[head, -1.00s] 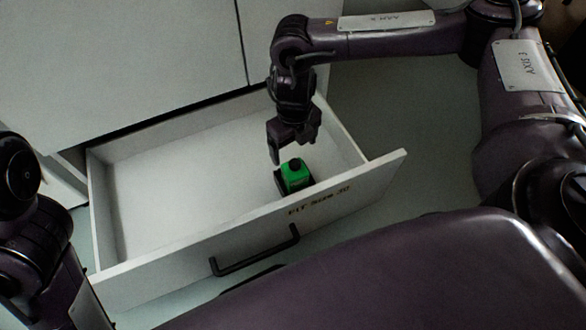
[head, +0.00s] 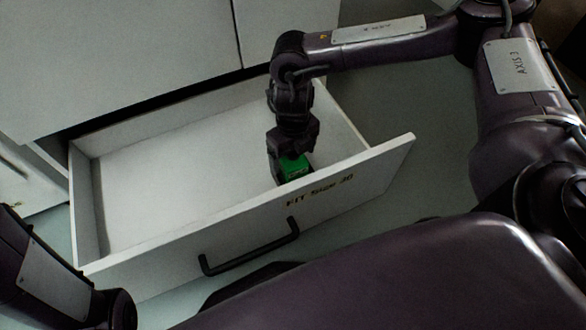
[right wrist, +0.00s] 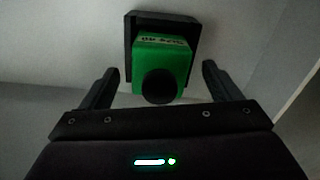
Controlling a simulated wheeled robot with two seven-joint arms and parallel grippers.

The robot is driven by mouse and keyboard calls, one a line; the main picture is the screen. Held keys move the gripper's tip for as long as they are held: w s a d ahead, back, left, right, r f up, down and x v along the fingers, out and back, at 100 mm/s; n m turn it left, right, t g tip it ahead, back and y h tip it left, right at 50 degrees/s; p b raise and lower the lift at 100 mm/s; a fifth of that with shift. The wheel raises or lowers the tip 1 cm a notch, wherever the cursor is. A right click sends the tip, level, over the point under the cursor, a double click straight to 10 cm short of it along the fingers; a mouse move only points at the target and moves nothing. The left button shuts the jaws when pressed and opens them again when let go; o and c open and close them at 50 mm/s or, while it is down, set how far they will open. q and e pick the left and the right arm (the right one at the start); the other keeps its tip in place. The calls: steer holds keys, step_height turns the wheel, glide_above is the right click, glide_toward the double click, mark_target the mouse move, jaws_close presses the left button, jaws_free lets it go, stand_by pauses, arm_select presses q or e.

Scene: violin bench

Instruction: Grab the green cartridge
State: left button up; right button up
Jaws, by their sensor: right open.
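The green cartridge (head: 296,168) with a black round knob stands near the front right of the open drawer (head: 160,170). In the right wrist view the cartridge (right wrist: 165,62) sits in a black holder (right wrist: 130,45), and its knob faces the camera. My right gripper (head: 288,160) is low in the drawer, right at the cartridge, and partly covers it in the head view. Its open fingers (right wrist: 160,85) lie to the left and right of the cartridge in the wrist view, with gaps showing on both sides. My left gripper is out of view.
The drawer's front panel (head: 340,190) carries a "FIT Size 30" label and a black handle (head: 250,250). The drawer's right wall (head: 345,125) is close to my right gripper. The rest of the drawer floor is bare. White cabinet fronts (head: 120,50) stand behind.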

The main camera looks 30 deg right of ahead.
steer(key=c, duration=1.6)
